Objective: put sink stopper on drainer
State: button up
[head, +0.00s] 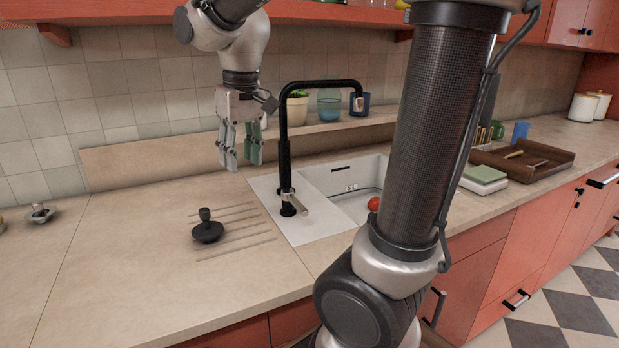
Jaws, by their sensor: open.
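A black round sink stopper (208,231) with an upright knob rests on the left part of the drainer (240,238), a set of parallel grooves cut in the countertop left of the sink. It appears to sit flat, knob up. My gripper (241,165) points down, open and empty, above and behind the drainer, near the back ledge. It is clearly apart from the stopper. Nothing hides the stopper.
The black faucet (285,150) stands just right of my gripper, beside the sink (350,185) holding a red item (374,203). A small metallic object (40,213) lies at far left. A plant (298,108) and cups stand on the ledge. The counter's left is mostly clear.

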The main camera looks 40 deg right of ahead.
jog(key=s+d+f+t, duration=0.1)
jog(key=s+d, duration=0.3)
jog(key=s, duration=0.3)
jog(key=s+d+f+m+t, duration=0.1)
jog(key=s+d, duration=0.3)
jog(key=s, duration=0.4)
jog(key=shift+d+f+t, duration=0.15)
jog(key=shift+f+t, duration=0.15)
jog(key=shift+t, duration=0.2)
